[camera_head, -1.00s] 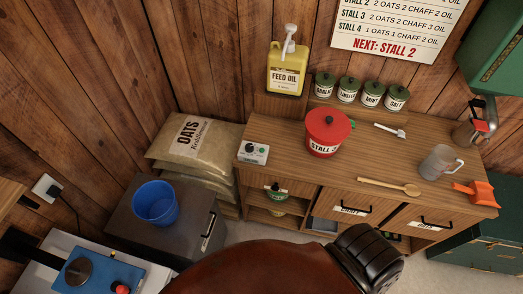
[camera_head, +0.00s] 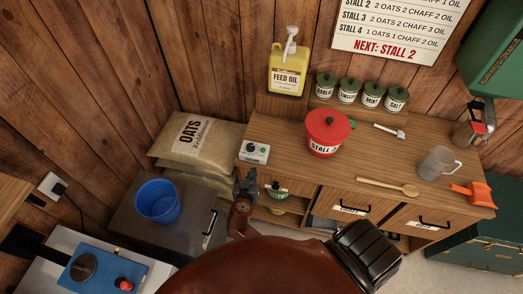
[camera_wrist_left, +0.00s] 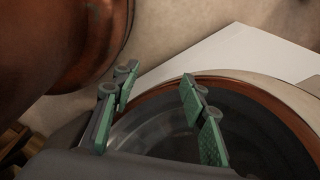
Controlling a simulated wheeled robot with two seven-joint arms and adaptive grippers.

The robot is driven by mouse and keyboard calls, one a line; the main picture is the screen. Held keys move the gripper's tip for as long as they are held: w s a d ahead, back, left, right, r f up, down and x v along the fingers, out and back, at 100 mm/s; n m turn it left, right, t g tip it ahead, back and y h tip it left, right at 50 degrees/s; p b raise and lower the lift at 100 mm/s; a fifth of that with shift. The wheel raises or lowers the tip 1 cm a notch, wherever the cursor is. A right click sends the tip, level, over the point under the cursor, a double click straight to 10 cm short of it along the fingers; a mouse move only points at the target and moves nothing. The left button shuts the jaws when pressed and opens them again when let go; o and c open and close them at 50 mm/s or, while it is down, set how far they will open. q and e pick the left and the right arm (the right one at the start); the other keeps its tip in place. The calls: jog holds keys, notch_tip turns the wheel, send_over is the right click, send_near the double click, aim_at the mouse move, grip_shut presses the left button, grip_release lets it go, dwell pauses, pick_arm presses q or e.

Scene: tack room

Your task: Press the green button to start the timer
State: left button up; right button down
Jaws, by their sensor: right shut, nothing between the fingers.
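The timer is a small white box (camera_head: 254,152) with a dark dial and a small green spot on top. It sits at the left front corner of the wooden cabinet top in the head view. My right gripper (camera_head: 249,177) is just below and in front of it, by the cabinet's front edge, pointing up toward it. It is shut and empty, and a small gap seems to separate it from the box. My left gripper (camera_wrist_left: 157,92) shows only in the left wrist view. Its green-padded fingers are apart with nothing between them.
A red lidded pot (camera_head: 326,135) stands right of the timer on the cabinet top (camera_head: 290,150). Oats sacks (camera_head: 195,140) and a blue bucket (camera_head: 158,201) are to the left. A blue device with a red button (camera_head: 105,270) is at lower left. The yellow oil jug (camera_head: 287,70) stands behind.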

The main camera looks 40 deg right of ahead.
notch_tip(320, 180, up, 11)
jog(key=d+m+h, duration=0.1)
jog(key=m+h, duration=0.1)
jog(key=m, duration=0.1)
jog(key=shift+s+f+h, duration=0.2)
jog(key=shift+s+h, duration=0.1)
jog(key=shift+s, duration=0.05)
jog(key=shift+d, duration=0.1)
jog(key=p, duration=0.2)
send_over(262, 154)
jog(key=shift+a+f, duration=0.2)
jog(key=shift+f, duration=1.05)
notch_tip(262, 154, down, 3)
jog(key=shift+d+f, duration=0.1)
jog(key=shift+f, duration=0.6)
